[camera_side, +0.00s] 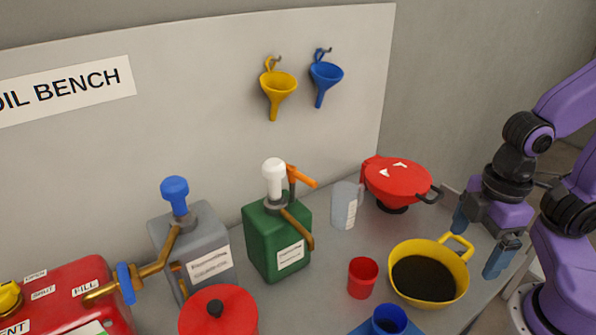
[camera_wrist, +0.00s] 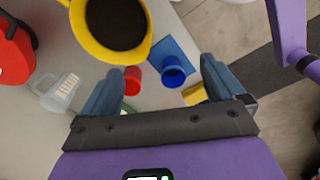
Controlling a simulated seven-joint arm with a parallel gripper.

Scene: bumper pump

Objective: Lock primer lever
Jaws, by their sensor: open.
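A green pump can (camera_side: 277,240) with a white pump knob (camera_side: 274,170) stands near the back panel. An orange lever (camera_side: 302,178) sits beside the knob and points out to the right, sloping slightly down. A brown spout (camera_side: 298,230) hangs down the can's front right. My gripper (camera_side: 474,250) is open and empty at the right, behind and beside the yellow pan, well apart from the can. In the wrist view my gripper (camera_wrist: 165,72) has its fingers wide apart above the bench.
Between gripper and can stand a yellow pan (camera_side: 430,300) of dark liquid, a red cup (camera_side: 362,278), a clear jug (camera_side: 343,207) and a red lidded vessel (camera_side: 398,182). A grey blue-knobbed can (camera_side: 195,240) stands left of the green can. Two funnels hang above.

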